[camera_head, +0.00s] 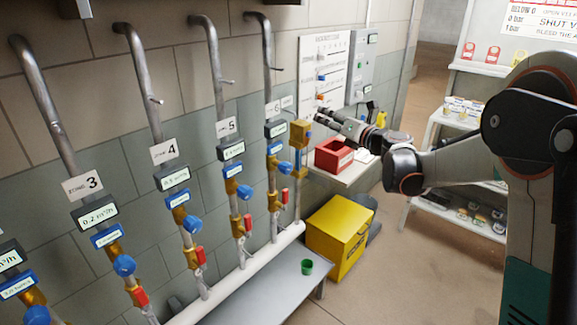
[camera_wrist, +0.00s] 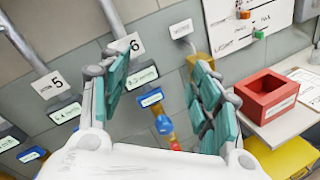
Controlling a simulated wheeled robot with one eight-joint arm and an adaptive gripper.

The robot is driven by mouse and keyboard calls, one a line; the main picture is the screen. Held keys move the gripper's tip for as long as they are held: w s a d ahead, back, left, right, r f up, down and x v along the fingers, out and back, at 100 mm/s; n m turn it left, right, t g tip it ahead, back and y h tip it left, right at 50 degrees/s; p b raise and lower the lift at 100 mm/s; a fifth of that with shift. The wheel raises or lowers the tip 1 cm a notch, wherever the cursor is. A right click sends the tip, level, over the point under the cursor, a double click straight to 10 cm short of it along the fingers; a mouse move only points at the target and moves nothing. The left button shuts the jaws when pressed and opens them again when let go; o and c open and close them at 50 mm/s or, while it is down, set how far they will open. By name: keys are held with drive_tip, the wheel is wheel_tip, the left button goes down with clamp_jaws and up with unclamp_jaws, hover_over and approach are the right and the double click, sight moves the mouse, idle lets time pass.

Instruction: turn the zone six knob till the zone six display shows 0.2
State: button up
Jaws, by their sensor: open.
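The zone six sign (camera_head: 273,108) is on the fourth full pipe from the left, and its 6 shows in the wrist view (camera_wrist: 128,46). Below it is the zone six display (camera_head: 277,128), also in the wrist view (camera_wrist: 146,76); its digits are too small to read. The blue zone six knob (camera_head: 285,167) sits lower on the pipe. In the wrist view the knob (camera_wrist: 163,124) appears between the finger pads, below the blue label. My gripper (camera_head: 322,115) is open and empty, to the right of the pipe and above the knob, apart from both.
Zone five's pipe (camera_head: 232,155) stands close on the left. A yellow-brown fitting (camera_head: 300,134) is on the pipe at the right. A red box (camera_head: 334,154) sits on a shelf beneath my gripper. A yellow bin (camera_head: 338,238) and a grey bench (camera_head: 255,295) with a green cup (camera_head: 307,267) are below.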

sight(290, 168)
drive_tip(key=a+f+n+g, duration=0.3)
drive_tip(key=f+n+g, duration=0.4)
drive_tip(key=f, duration=1.1)
drive_tip(key=shift+n+t+y, duration=0.4)
drive_tip(key=shift+n+t, duration=0.1)
drive_tip(key=shift+n, duration=0.2)
drive_tip(key=b+x, duration=0.3)
drive_tip(key=x, duration=1.1)
drive_tip(key=shift+w+r, duration=0.15)
drive_tip(key=c, duration=1)
